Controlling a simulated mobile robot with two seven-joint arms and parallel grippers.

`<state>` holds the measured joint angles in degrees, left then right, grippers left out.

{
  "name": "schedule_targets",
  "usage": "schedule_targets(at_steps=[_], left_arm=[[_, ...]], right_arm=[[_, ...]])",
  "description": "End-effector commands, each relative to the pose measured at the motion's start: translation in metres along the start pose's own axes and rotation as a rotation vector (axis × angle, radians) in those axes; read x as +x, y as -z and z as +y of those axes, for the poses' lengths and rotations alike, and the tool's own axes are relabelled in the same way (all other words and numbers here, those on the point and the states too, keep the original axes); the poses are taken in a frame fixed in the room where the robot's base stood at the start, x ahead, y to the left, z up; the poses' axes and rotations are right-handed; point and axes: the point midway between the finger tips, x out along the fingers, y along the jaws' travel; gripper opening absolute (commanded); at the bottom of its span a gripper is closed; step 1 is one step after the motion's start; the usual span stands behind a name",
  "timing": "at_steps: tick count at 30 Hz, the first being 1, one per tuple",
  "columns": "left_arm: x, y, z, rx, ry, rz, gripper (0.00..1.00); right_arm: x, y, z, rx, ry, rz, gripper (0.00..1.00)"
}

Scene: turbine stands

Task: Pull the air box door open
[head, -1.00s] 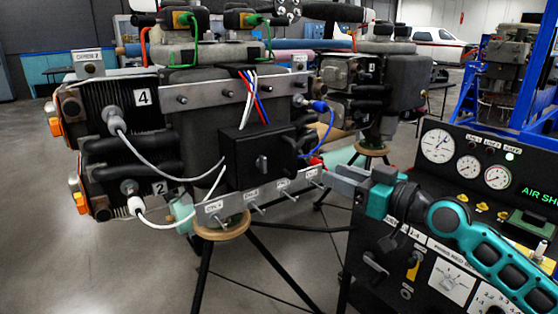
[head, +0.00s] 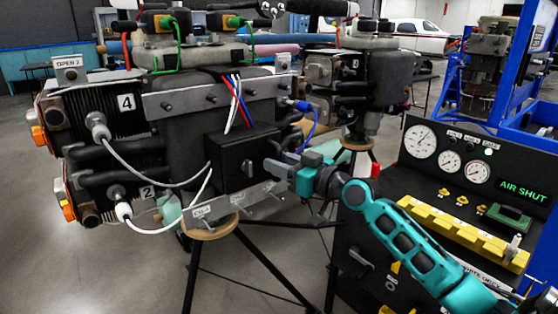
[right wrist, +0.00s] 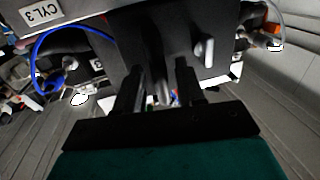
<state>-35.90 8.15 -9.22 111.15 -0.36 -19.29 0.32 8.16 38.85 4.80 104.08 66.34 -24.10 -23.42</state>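The air box (head: 232,152) is a black box on the front of the engine in the head view. A small grey knob (head: 248,168) stands on its face; a pale knob also shows on the box in the right wrist view (right wrist: 203,52). My right gripper (head: 275,158) is at the box's right side. In the right wrist view, its two dark fingers (right wrist: 160,90) are apart, with a narrow grey handle-like piece (right wrist: 162,88) between them. I cannot tell whether they touch it. The door looks closed. My left gripper is not in view.
White cables (head: 165,178) and a blue cable (head: 311,125) run near the box. A metal rail (head: 210,212) lies below it. The black gauge panel (head: 440,185) with a yellow bar (head: 455,228) stands right, close to my right arm. Floor at lower left is clear.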

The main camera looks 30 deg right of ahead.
Motion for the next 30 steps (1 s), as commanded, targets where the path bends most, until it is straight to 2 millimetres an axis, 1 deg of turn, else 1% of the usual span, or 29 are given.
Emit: schedule_targets(at_steps=[4,12,14,24,30], left_arm=[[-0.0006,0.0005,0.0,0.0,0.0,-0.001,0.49],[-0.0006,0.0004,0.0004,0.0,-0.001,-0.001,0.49],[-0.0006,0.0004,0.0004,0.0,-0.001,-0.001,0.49],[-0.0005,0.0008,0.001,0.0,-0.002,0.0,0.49],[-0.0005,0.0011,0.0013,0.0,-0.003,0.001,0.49]], right_arm=[[0.0067,0.0002,-0.0006,-0.001,0.001,0.0,0.38],[0.0074,-0.0003,-0.0007,-0.001,0.001,-0.001,0.38],[0.0073,-0.0003,-0.0006,-0.001,0.001,-0.001,0.34],[0.0071,-0.0002,-0.0006,-0.001,0.001,-0.001,0.01],[0.0071,-0.0001,-0.0006,-0.001,0.001,-0.001,0.0]])
